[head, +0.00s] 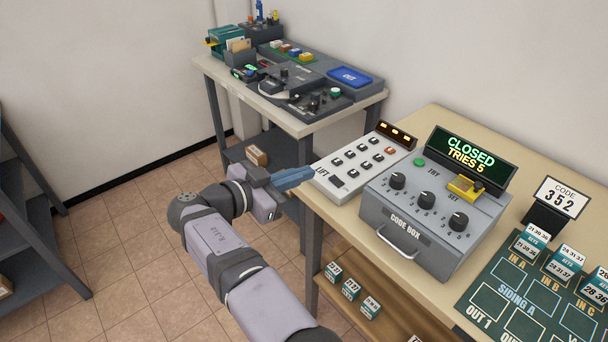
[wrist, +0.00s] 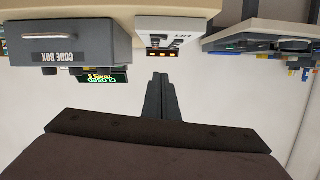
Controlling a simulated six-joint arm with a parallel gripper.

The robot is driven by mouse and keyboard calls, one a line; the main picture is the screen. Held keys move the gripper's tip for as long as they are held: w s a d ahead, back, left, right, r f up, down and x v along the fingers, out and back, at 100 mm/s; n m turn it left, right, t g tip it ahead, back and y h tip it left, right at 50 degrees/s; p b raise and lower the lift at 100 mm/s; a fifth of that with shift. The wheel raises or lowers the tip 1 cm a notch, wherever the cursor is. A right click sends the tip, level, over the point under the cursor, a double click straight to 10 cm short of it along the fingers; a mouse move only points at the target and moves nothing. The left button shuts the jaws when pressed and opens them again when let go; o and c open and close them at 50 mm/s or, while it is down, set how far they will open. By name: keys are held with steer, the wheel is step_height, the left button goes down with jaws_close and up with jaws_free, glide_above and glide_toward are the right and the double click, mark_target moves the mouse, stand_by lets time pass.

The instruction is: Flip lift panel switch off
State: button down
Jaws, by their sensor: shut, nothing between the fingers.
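The white lift panel (head: 361,163) lies on the near table, left of the code box. It has rows of dark switches, one red switch (head: 390,151), a dark switch (head: 337,181) near the LIFT label and a display with lit amber marks (head: 397,135). Switch positions are too small to tell. My gripper (head: 305,175) is shut and empty, just left of the panel's near left end, apart from it as far as I can tell. In the wrist view, which is upside down, the closed fingers (wrist: 159,80) point toward the panel (wrist: 170,27).
The grey code box (head: 432,222) stands right of the panel, its screen reading CLOSED TRIES 5. A code sign (head: 561,197) shows 352. A green siding board (head: 530,300) lies at right. A second table (head: 328,119) with equipment stands behind. A shelf (head: 30,200) is at left.

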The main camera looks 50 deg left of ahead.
steer(key=p, duration=0.3)
glide_above(325, 187)
steer(key=shift+w+d+f, duration=0.1)
steer(key=shift+w+f, duration=0.05)
steer(key=shift+f, duration=0.4)
steer(key=shift+w+d+f, duration=0.1)
steer(key=shift+f, duration=0.45)
step_height(325, 187, down, 2)
steer(key=shift+s+a+f, duration=0.15)
steer(key=shift+a+f, duration=0.1)
steer(key=shift+f, duration=0.65)
steer(key=shift+f, duration=0.1)
